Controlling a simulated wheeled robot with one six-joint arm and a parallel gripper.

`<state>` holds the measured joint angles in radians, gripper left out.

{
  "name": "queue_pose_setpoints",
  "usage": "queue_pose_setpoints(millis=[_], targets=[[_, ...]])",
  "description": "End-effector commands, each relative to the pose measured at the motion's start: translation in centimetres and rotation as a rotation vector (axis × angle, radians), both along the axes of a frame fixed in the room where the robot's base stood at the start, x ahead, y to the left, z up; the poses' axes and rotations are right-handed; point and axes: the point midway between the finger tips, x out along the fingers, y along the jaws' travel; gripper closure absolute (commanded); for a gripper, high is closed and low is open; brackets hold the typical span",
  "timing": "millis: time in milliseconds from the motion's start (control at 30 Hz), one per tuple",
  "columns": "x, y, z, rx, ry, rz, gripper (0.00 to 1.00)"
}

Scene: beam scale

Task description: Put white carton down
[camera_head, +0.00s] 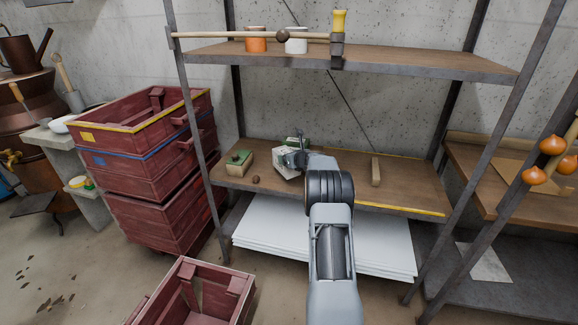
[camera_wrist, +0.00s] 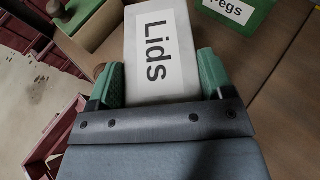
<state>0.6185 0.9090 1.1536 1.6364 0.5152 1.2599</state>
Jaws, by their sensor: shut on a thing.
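The white carton (camera_wrist: 157,45), labelled "Lids", sits between the two green finger pads of my gripper (camera_wrist: 160,78) in the wrist view. My gripper is shut on it. In the head view the white carton (camera_head: 285,166) is over the left part of the lower shelf (camera_head: 330,182), near its front edge, and looks slightly turned. My gripper (camera_head: 291,157) and wrist partly cover it. I cannot tell whether the carton's underside touches the shelf.
A green box labelled "Pegs" (camera_wrist: 240,12) is behind the carton. A tan box with a green top (camera_head: 239,161) and a small brown ball (camera_head: 256,180) lie to its left. A wooden block (camera_head: 375,171) lies right. The upper shelf (camera_head: 420,63) holds orange and white cups.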

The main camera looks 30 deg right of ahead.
Motion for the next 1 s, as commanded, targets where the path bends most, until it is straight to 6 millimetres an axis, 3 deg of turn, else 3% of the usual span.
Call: queue_pose_setpoints(millis=[167,400,833,867,1000], targets=[[0.5,0.0,-0.5,-0.001,-0.002,0.0,0.59],[0.7,0.0,-3.6,0.0,-0.001,0.0,0.59],[0.6,0.0,-4.1,-0.001,-0.002,0.0,0.59],[0.6,0.0,-4.1,-0.001,0.0,0.0,0.23],[0.6,0.0,-4.0,-0.001,0.0,0.0,0.09]])
